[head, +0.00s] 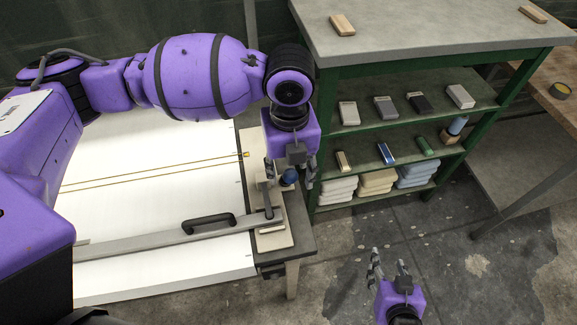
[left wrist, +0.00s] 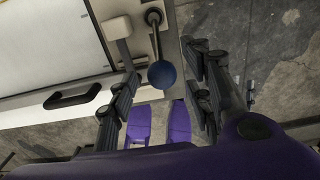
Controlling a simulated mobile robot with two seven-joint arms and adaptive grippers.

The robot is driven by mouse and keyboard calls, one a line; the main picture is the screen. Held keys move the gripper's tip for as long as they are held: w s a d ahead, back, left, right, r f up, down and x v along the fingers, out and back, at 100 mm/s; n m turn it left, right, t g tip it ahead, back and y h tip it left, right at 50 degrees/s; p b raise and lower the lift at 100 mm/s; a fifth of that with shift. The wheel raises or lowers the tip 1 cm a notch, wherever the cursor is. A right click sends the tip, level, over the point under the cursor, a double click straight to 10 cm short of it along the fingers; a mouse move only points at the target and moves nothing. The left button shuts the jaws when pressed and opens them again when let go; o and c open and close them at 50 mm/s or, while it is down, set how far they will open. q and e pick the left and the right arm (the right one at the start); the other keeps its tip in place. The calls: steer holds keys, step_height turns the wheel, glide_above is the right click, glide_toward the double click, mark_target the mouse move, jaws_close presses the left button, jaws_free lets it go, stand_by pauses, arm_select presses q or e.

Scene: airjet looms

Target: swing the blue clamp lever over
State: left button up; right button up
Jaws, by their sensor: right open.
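The blue ball knob of the clamp lever (head: 289,176) is at the right end of the white table, below my left gripper (head: 290,172). In the left wrist view the knob (left wrist: 162,75) hangs on a short dark rod from a round dark pivot (left wrist: 153,17). My left gripper (left wrist: 160,68) is open, with one finger on each side of the knob. Gaps show between the knob and both fingers in that view. My right gripper (head: 388,262) is open and empty over the floor at the lower right.
A grey bar with a black handle (head: 208,222) lies across the white table (head: 150,255). A pale plate (head: 272,240) is at the table's end. A green shelf (head: 330,160) with small boxes and folded cloths stands close to the right. Floor below the shelf is clear.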

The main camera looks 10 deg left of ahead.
arm_select(q)
steer(key=shift+a, duration=0.1)
steer(key=shift+r, duration=3.5)
step_height(320, 180, up, 12)
